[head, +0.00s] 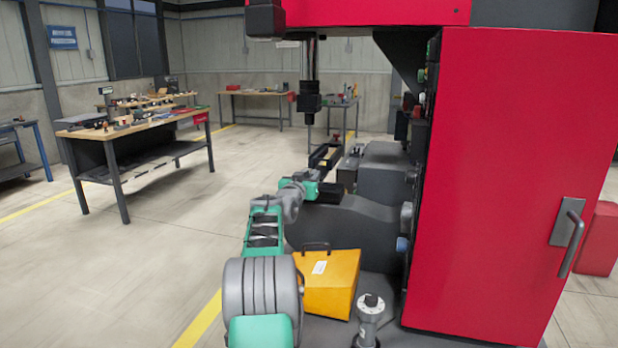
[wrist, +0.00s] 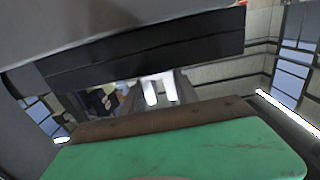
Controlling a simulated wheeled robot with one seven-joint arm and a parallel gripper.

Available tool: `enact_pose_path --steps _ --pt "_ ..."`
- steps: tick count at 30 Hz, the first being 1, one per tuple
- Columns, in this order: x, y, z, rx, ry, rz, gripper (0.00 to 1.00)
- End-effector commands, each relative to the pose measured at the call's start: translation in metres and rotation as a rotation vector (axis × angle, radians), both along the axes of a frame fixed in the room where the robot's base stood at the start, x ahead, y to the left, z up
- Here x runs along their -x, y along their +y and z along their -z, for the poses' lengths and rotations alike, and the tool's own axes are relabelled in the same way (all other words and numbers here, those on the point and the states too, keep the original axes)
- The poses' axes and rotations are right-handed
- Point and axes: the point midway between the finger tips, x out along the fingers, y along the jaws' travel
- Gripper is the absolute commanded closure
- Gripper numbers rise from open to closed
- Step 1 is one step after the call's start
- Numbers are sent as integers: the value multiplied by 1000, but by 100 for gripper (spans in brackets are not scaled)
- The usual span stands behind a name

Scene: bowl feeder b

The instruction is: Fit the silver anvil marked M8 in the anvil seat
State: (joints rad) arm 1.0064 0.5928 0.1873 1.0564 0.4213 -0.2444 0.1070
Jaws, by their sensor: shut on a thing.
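My gripper (head: 331,192), dark and small in the head view, is at the end of my green and grey arm, beside the dark grey body of the red machine. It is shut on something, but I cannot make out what. In the wrist view, two bright pale shapes (wrist: 160,90) show in the middle; I cannot tell whether they are fingers or a held part. I cannot pick out the silver anvil, its M8 mark or the anvil seat in either view. A dark vertical ram (head: 311,100) hangs from the machine, beyond my gripper.
The red machine housing (head: 500,180) fills the right. A yellow case (head: 330,283) and a grey post with a round top (head: 370,312) stand near my arm. A dark open frame (head: 324,155) lies beyond my gripper. A workbench (head: 140,127) stands left; the floor between is clear.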

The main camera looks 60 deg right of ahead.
Motion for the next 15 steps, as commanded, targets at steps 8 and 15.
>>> enact_pose_path --steps 8,15 --pt "0 0 5 4 -2 0 100" --pt "0 0 5 2 -1 0 45"
